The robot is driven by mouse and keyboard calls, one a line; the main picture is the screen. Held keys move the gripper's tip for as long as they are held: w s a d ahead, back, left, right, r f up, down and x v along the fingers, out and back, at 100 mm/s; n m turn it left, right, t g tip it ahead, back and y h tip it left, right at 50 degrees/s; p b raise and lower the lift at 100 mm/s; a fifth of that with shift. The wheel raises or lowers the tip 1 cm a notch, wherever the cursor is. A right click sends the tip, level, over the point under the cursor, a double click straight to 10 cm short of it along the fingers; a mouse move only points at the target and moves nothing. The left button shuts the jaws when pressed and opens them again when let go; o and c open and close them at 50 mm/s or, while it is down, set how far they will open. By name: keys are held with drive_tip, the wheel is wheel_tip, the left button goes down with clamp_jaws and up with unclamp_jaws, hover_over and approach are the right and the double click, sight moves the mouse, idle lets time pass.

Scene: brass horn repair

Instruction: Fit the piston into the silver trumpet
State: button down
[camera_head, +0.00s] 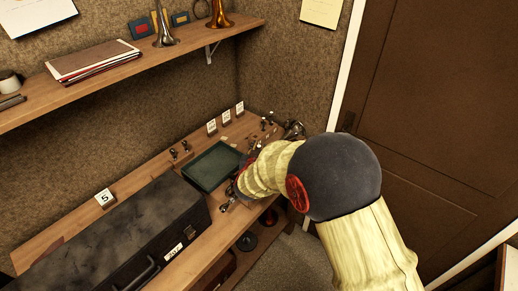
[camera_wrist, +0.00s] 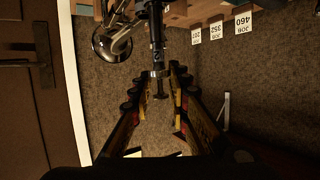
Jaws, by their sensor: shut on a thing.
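In the wrist view my gripper (camera_wrist: 157,84) is shut on the piston (camera_wrist: 158,58), a slim dark and silver cylinder that stands lengthwise between the fingertips. The silver trumpet (camera_wrist: 112,42) shows its round bell left of the piston, with tubing running up past the top edge. I cannot tell whether the piston's far end touches the trumpet or is inside a valve casing. In the head view the trumpet's bell (camera_head: 295,130) shows behind my arm at the bench's right end. My arm hides most of the gripper and the piston there.
A green tray (camera_head: 196,181) lies on the bench left of my arm. A large black case (camera_head: 120,232) fills the bench's front left. Job cards (camera_head: 226,117) stand along the back, also in the wrist view (camera_wrist: 216,31). A shelf (camera_head: 130,68) overhangs; a brown door (camera_head: 440,100) is at right.

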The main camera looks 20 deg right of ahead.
drive_tip(key=shift+f+b, duration=2.15)
drive_tip(key=shift+f, duration=1)
drive_tip(key=shift+r, duration=0.15)
drive_tip(key=shift+r+p, duration=3.45)
drive_tip(key=shift+r, duration=0.8)
drive_tip(key=shift+f+b, duration=0.5)
drive_tip(key=shift+f, duration=0.35)
